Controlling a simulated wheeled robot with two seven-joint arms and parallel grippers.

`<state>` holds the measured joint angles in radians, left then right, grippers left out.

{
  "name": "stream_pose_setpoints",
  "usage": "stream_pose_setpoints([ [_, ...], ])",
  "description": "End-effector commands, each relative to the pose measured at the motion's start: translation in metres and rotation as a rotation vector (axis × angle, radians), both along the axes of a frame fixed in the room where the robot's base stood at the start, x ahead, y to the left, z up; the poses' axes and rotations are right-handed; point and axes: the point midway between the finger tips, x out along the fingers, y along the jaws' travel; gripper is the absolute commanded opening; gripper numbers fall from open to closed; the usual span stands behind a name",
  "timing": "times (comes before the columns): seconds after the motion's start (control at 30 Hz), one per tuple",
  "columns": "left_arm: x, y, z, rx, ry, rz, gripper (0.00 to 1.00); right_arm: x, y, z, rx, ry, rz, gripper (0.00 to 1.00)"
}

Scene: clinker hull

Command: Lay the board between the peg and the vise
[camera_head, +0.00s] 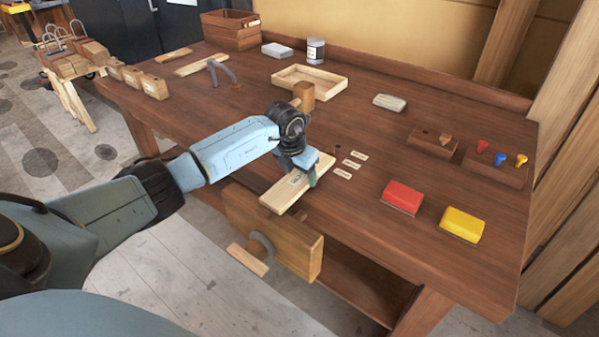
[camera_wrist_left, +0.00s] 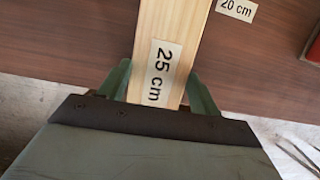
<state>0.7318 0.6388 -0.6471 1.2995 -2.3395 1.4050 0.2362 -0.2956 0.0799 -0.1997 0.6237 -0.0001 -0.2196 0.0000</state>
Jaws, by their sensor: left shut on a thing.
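A pale wooden board (camera_head: 281,195) is held in my left gripper (camera_head: 300,172), whose green fingers press on both its long edges. The left wrist view shows a "25 cm" label on the board (camera_wrist_left: 182,40) between the fingers (camera_wrist_left: 162,90). The board's near end overlaps the wooden vise jaw (camera_head: 290,242) at the bench's front edge; I cannot tell whether they touch. A wooden block-like piece (camera_head: 303,92), possibly the peg, stands behind my wrist, partly hidden by it. My right gripper is not in view.
Small length labels (camera_head: 352,164) lie right of the board on the bench (camera_head: 440,270). Red (camera_head: 403,196) and yellow (camera_head: 462,224) blocks sit farther right. A shallow wooden tray (camera_head: 309,82) stands behind. The bench between the labels and the grey block (camera_head: 390,102) is mostly clear.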

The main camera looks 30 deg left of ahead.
Motion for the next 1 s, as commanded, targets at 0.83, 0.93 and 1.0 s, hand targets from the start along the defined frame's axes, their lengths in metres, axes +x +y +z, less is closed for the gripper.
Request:
stream_pose_setpoints([
  [0.83, 0.0, 0.0, 0.0, 0.001, -0.002, 0.0, 0.85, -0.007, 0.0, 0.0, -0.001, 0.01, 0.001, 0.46],
  [0.93, -0.001, 0.001, 0.01, 0.001, -0.006, -0.001, 0.85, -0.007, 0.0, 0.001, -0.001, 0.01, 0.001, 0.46],
  [1.0, -0.004, 0.002, 0.022, 0.003, -0.006, 0.0, 0.85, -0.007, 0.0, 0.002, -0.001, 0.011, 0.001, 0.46],
])
